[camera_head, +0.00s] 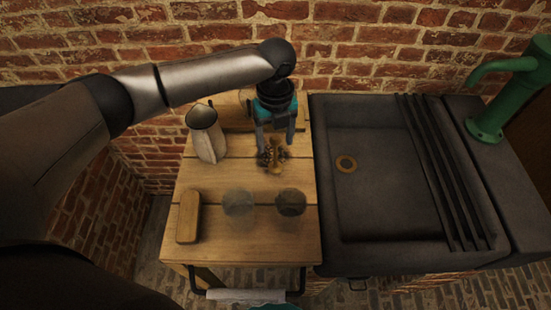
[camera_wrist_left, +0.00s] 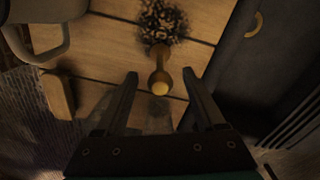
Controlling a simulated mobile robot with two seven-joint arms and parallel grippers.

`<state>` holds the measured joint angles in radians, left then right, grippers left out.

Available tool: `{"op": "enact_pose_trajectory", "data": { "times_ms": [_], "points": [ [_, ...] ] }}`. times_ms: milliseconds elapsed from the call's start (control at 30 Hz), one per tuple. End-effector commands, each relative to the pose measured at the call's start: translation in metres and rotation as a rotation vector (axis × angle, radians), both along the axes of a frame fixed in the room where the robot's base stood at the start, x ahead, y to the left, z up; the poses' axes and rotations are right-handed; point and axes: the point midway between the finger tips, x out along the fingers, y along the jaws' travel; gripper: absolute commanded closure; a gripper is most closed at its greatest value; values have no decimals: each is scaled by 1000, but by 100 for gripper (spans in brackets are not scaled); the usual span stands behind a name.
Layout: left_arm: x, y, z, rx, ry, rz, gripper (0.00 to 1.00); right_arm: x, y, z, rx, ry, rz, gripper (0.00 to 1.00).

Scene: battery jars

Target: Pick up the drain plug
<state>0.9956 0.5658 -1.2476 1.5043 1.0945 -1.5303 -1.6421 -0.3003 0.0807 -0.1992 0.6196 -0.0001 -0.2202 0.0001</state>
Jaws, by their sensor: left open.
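My left gripper (camera_head: 274,140) is open and points down over the back right of the wooden table. Below it is a brush-like thing with a wooden handle (camera_head: 275,160) and dark bristles. In the left wrist view its rounded handle end (camera_wrist_left: 160,86) shows between the two open fingers (camera_wrist_left: 160,74), with the dark bristles (camera_wrist_left: 162,20) beyond. The fingers are not closed on it. I cannot make out a separate drain plug. A brass-coloured ring (camera_head: 345,164) lies on the sink floor and also shows in the left wrist view (camera_wrist_left: 254,24). My right gripper does not show.
A metal pitcher (camera_head: 206,134) stands at the table's back left. A wooden block (camera_head: 188,216) lies at the front left. Two jars, one clear (camera_head: 239,203) and one darker (camera_head: 290,202), stand at the front. The dark sink (camera_head: 365,252) adjoins the right edge, with a green pump (camera_head: 510,80) behind.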

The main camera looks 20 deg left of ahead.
Motion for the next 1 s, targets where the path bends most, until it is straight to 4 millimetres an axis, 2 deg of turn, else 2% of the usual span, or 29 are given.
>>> {"op": "enact_pose_trajectory", "data": {
  "times_ms": [100,733,1000],
  "points": [
    [0,0,0,0,0,0,29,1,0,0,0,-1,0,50],
    [0,0,1,0,0,1,100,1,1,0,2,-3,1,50],
    [0,0,1,0,0,1,100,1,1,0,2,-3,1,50]
  ]
}}
